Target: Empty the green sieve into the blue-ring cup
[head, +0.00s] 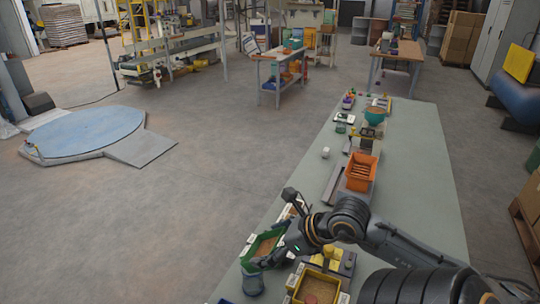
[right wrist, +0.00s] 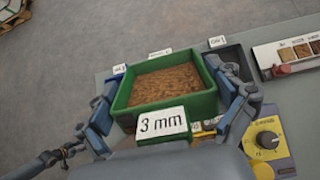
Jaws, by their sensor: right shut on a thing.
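The green sieve (head: 250,264) is a square green box filled with brown grains, at the near left of the long table. In the right wrist view the sieve (right wrist: 208,99) carries a "3 mm" label on its near side and looks about level. My right gripper (head: 268,250) is shut on it, with one finger against each side wall. My left gripper is not in view.
A yellow tray of reddish-brown material (head: 318,290) stands close to the right of the sieve. An orange bin (head: 361,171) and a teal bowl (head: 375,115) stand farther along the table (head: 420,190). The table's right strip is clear. In the wrist view, a yellow dial box (right wrist: 268,142) is near.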

